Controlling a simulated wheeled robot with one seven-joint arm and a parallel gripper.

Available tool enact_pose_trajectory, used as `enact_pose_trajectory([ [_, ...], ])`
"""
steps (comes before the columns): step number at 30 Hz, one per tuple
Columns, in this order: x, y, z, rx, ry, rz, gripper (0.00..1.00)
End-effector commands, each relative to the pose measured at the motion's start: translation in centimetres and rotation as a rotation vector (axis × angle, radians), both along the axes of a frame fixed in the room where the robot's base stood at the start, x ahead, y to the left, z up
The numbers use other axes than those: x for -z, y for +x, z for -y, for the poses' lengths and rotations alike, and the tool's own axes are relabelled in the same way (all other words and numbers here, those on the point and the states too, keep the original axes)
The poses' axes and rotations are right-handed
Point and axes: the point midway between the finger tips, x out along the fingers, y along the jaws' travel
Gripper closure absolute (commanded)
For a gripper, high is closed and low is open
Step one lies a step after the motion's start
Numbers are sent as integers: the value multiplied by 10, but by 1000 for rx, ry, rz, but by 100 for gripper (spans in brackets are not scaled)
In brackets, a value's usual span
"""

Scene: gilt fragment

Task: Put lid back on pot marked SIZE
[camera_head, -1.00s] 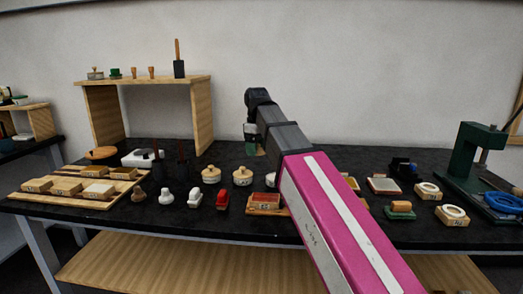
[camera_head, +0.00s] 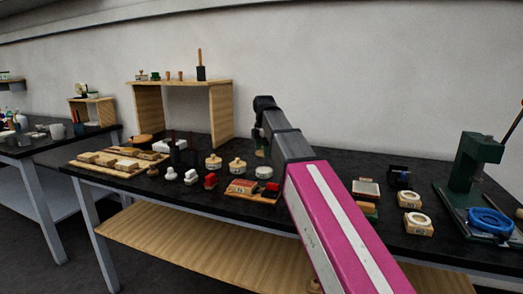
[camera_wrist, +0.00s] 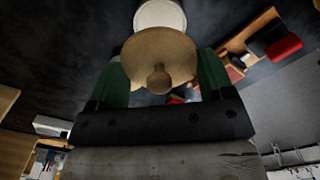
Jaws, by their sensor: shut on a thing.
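In the wrist view, a round beige lid (camera_wrist: 150,50) with a small knob (camera_wrist: 158,80) is between the green fingers of my gripper (camera_wrist: 160,78), which is shut on it. Just beyond the lid shows a round white-topped pot (camera_wrist: 160,14), partly covered by the lid in the picture. In the head view, a lidless pale pot (camera_head: 264,172) stands on the black table, right of two lidded pots (camera_head: 213,164) and (camera_head: 237,167). My gripper (camera_head: 262,148) is mostly hidden behind my arm there. I cannot read SIZE on any pot.
Left of the pots stand small stamps (camera_head: 191,177) and a wooden tray (camera_head: 110,170) of blocks. A wooden block set with red tops (camera_head: 242,188) lies in front. A wooden shelf (camera_head: 180,84) stands behind. At right are a green press (camera_head: 470,165) and ring-topped blocks (camera_head: 418,224).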

Motion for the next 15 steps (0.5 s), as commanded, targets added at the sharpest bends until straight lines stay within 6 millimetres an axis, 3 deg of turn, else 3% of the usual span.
enact_pose_trajectory([
  [15,32,-1,0,1,0,-1,48],
])
